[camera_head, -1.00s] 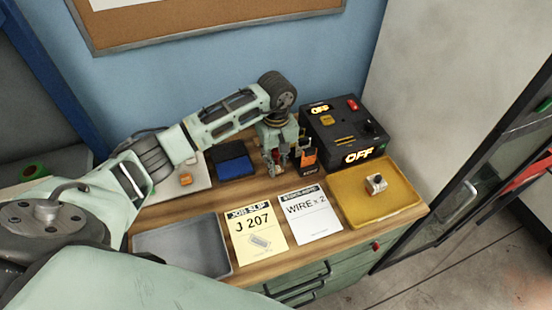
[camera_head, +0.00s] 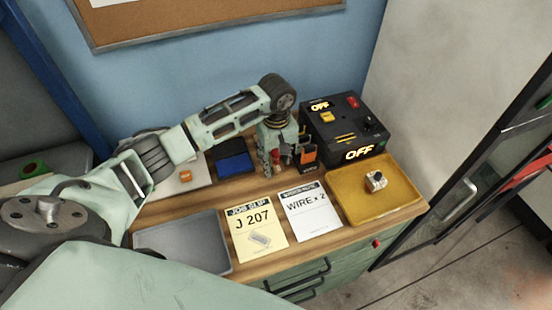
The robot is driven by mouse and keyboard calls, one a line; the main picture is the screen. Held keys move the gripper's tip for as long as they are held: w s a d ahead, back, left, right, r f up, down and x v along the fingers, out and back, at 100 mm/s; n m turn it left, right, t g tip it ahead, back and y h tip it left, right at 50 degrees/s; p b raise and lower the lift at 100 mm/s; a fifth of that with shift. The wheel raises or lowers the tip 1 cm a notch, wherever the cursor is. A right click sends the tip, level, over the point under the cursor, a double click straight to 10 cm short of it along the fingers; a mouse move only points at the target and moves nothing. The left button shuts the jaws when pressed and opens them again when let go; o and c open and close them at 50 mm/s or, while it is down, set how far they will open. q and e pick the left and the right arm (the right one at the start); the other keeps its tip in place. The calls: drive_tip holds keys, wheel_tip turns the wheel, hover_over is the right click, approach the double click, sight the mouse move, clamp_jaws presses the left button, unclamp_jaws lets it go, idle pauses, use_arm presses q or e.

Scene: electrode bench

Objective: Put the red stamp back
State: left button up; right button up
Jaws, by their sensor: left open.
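My left gripper (camera_head: 277,163) points down at the back of the bench, left of the black power box, and its fingers are apart. A small red part (camera_head: 276,154), which looks like the red stamp, shows between the fingers. The fingers hide most of it, and I cannot tell what it stands on or in. A black and blue pad (camera_head: 233,162) lies just left of the gripper. My right gripper is not in view.
An orange and black block (camera_head: 307,157) stands close right of the gripper. The black box (camera_head: 343,128) shows OFF. A yellow tray (camera_head: 345,210) holds a small metal part (camera_head: 375,181). A yellow job slip (camera_head: 255,225), white card (camera_head: 310,220) and grey tray (camera_head: 190,245) lie in front.

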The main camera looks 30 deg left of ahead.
use_arm(q)
drive_tip(key=shift+r, duration=0.25)
drive_tip(key=shift+w+r, duration=0.1)
drive_tip(key=shift+r, duration=0.2)
wheel_tip(320, 180, up, 11)
drive_tip(key=b, duration=0.4)
drive_tip(key=shift+f, duration=0.2)
drive_tip(key=shift+r, duration=0.3)
